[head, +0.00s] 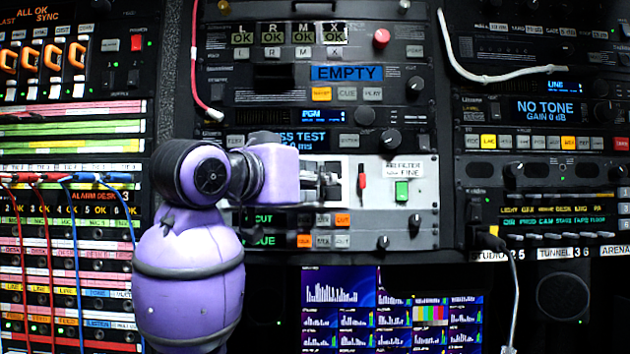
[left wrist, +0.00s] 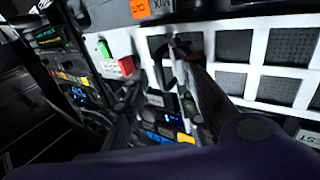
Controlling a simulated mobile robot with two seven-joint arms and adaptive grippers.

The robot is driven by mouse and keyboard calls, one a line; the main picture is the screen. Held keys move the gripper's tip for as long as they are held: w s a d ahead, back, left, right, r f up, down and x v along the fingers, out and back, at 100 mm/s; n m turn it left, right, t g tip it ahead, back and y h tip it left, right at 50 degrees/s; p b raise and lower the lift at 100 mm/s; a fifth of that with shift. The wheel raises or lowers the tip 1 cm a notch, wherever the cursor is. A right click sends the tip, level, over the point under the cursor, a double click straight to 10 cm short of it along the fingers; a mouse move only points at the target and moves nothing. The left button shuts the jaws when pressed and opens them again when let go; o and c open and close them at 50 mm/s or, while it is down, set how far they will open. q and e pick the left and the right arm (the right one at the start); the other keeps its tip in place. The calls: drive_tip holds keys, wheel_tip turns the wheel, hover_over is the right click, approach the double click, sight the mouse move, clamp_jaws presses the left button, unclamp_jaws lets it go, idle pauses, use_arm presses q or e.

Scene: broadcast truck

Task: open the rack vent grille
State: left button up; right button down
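The rack vent grille (left wrist: 278,88) is a white lattice with grey mesh squares, filling the right of the left wrist view. In the head view my arm and gripper hide most of it; part of its white panel (head: 347,168) shows right of the gripper. My left gripper (head: 326,183) is in front of the panel. In the left wrist view its two fingers (left wrist: 160,85) stand apart with rack front visible between them. One finger overlaps the grille's edge; I cannot tell whether it touches. A red tab (head: 362,181) is right of the gripper. My right gripper is not in view.
A green switch (head: 402,191) sits under a filter label (head: 404,168). Knobs and lit buttons (head: 341,220) lie close below. A red cable (head: 203,108) and a white cable (head: 490,76) hang nearby. Monitors (head: 392,310) stand below the rack.

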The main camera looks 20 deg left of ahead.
use_arm(q)
drive_tip(key=shift+c, duration=0.5)
drive_tip(key=shift+a, duration=0.1)
clamp_jaws()
